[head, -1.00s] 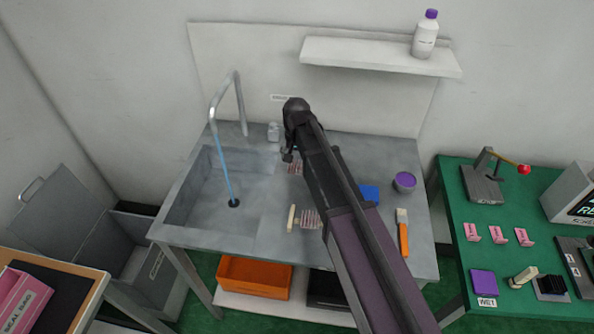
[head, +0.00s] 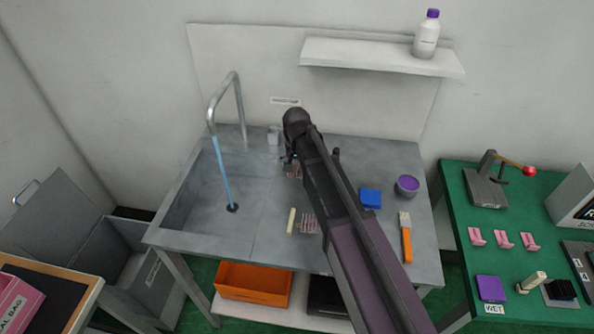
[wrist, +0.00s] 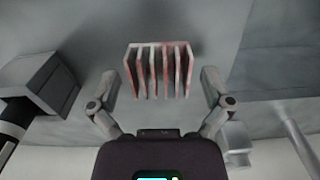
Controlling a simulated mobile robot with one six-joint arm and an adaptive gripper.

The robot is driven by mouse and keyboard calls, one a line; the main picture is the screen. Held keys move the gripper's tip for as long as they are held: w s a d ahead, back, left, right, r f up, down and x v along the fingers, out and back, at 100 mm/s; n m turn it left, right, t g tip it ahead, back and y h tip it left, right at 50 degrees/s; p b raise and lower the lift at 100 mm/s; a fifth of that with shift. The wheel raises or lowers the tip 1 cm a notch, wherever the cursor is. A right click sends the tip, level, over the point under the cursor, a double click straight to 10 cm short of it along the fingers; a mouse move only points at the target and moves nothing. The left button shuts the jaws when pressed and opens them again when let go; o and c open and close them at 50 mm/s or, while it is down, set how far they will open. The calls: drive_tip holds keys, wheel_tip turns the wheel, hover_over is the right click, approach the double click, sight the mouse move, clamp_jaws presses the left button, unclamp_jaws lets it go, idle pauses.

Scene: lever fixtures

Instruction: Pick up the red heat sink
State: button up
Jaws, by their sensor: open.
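The heat sink, with several upright fins streaked red and whitish, sits on grey metal in the wrist view (wrist: 158,72). It lies ahead of my gripper (wrist: 160,92), between the lines of the two spread fingers. The gripper is open and nothing is held; gaps show between the fins and both fingers. In the head view, a small part of this heat sink (head: 294,173) shows just below my gripper (head: 289,160), over the steel counter; my arm hides the rest. A second finned, reddish-grey piece (head: 309,223) lies nearer the counter's front.
The sink basin (head: 215,200) with its tall tap (head: 240,105) and running water is left of the gripper. A cream stick (head: 292,220), blue block (head: 370,198), purple-topped bowl (head: 407,186) and orange-handled brush (head: 406,240) lie on the counter. A shelf (head: 375,56) is above.

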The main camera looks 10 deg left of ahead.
drive_tip(key=c, duration=1.1)
drive_tip(key=shift+r, duration=0.15)
wheel_tip(320, 180, up, 3)
drive_tip(key=p, duration=0.2)
drive_tip(key=shift+f+p, duration=0.2)
drive_tip(key=shift+p, duration=0.2)
drive_tip(key=s, duration=0.5)
drive_tip(key=s+r+p, duration=0.1)
drive_tip(key=s, duration=0.4)
drive_tip(key=s+r+p, duration=0.1)
drive_tip(key=s, duration=0.5)
drive_tip(key=shift+a, duration=0.1)
drive_tip(key=shift+s+a, duration=0.1)
drive_tip(key=shift+a, duration=0.05)
